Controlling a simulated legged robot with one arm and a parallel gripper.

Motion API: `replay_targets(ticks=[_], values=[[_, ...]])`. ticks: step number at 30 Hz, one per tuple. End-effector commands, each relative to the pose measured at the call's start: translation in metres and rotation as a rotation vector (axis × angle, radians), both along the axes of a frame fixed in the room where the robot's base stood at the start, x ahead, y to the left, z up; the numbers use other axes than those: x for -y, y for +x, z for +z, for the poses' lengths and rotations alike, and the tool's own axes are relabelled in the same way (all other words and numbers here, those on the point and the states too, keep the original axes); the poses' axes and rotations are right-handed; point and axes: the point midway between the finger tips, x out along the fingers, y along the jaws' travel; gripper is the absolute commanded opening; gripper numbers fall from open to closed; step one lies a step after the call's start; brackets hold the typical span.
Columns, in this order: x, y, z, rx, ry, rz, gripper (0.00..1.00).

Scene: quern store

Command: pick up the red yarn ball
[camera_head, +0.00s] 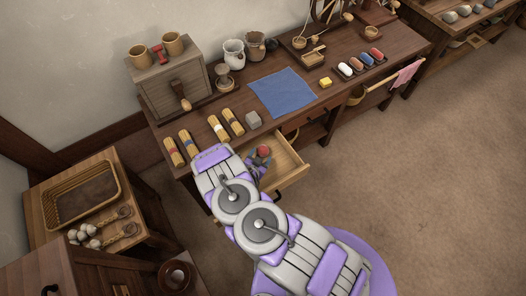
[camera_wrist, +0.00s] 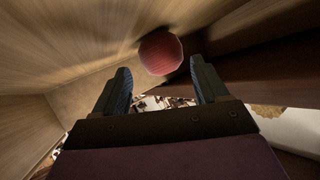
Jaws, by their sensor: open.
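The red yarn ball (camera_head: 264,150) lies in the open wooden drawer (camera_head: 292,166) of the workbench. My gripper (camera_wrist: 163,80) is open and empty, with the two dark blue-padded fingers apart on either side of the view. In the head view my gripper (camera_head: 257,158) is at the drawer, partly hidden by my arm. I see no contact between the fingers and the ball.
A side table with a basket (camera_head: 80,214) stands left. Floor at right is clear.

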Motion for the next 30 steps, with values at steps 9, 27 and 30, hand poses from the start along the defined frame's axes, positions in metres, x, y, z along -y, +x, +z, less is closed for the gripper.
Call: replay_targets(ticks=[9, 27, 30], values=[[0.011, 0.032, -0.02, 0.0, -0.001, -0.002, 0.73], [0.012, 0.032, -0.019, -0.001, -0.001, -0.003, 0.35], [0.011, 0.032, -0.019, -0.001, -0.001, -0.003, 0.3]])
